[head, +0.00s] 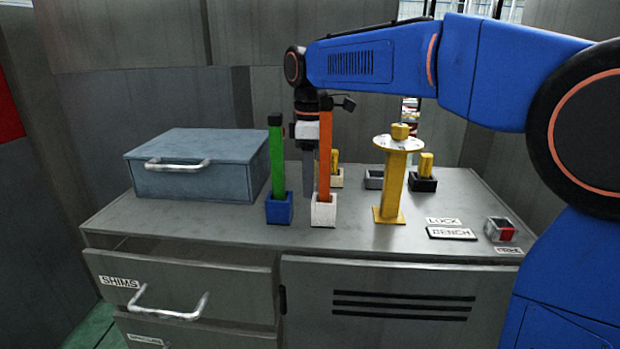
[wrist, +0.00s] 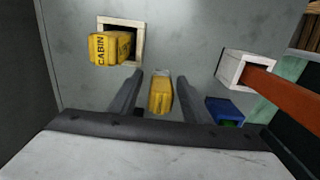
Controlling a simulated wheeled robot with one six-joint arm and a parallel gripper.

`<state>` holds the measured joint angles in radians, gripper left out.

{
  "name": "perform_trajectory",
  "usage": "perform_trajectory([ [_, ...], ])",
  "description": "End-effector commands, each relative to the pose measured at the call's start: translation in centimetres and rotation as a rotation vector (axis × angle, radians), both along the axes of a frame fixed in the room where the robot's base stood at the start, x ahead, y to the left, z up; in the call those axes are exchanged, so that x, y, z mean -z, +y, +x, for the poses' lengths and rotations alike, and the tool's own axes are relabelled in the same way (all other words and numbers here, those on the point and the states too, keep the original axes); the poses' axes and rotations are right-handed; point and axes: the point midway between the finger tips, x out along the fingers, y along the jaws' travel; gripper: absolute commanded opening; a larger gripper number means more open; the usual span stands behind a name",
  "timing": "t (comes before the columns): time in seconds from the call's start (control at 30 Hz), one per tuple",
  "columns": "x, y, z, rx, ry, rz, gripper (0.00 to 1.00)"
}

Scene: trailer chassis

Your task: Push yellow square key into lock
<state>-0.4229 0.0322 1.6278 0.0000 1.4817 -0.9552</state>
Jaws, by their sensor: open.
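My gripper (head: 308,188) points down over the bench, behind the orange bar and right of the green bar. In the wrist view its two fingers (wrist: 160,79) are apart, with a yellow block with a pale tip (wrist: 160,97) between them. There are gaps on both sides of this block. I cannot pick it out in the head view. A yellow post (head: 394,190) with a round pale plate (head: 398,143) on top stands to the right. A small yellow square piece (head: 400,130) sits on the plate.
The orange bar (head: 325,155) stands in a white socket and the green bar (head: 276,158) in a blue socket. A yellow CABIN block (wrist: 108,48) is in a cream socket. Another yellow block (head: 426,166) is in a black socket. A blue-grey box (head: 200,170) is at left.

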Motion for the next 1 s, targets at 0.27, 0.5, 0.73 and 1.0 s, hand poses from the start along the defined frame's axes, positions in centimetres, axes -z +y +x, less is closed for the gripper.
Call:
perform_trajectory([
  [0.27,0.0,0.0,0.0,0.000,0.000,0.000,0.00],
  [0.5,-0.1,0.0,0.0,0.000,0.000,0.000,0.00],
  [0.73,-2.1,0.0,0.1,0.000,-0.002,0.001,0.00],
  [1.0,-7.0,0.0,0.1,0.000,-0.003,0.001,0.00],
])
